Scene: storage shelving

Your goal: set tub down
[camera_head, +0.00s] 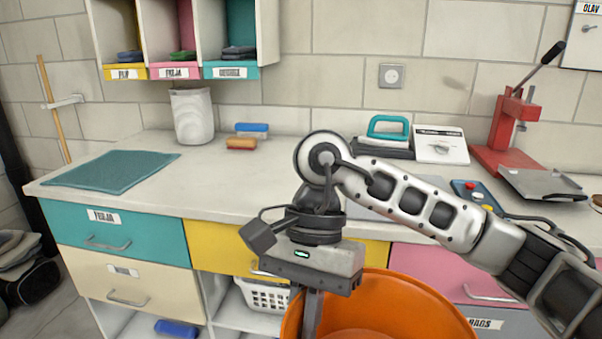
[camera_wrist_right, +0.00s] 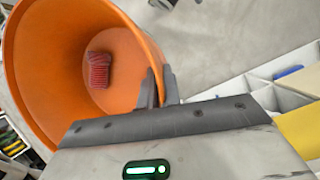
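The orange tub (camera_head: 440,310) shows at the bottom of the head view, in front of the drawers and below the counter top; its lower part is cut off. My right gripper (camera_head: 312,315) points down at the tub's left rim. In the right wrist view the tub (camera_wrist_right: 45,55) fills the left side, and my right gripper's fingers (camera_wrist_right: 160,88) are closed on its wall, one inside and one outside. A red ribbed object (camera_wrist_right: 99,70) lies inside the tub. My left gripper is in neither view.
The counter (camera_head: 250,180) is clear in its middle. A teal mat (camera_head: 115,171) lies at its left, a whitish bin (camera_head: 192,115) and brushes (camera_head: 241,143) behind. A scale (camera_head: 438,145) and red press (camera_head: 505,135) stand at right. A white basket (camera_head: 262,294) sits below.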

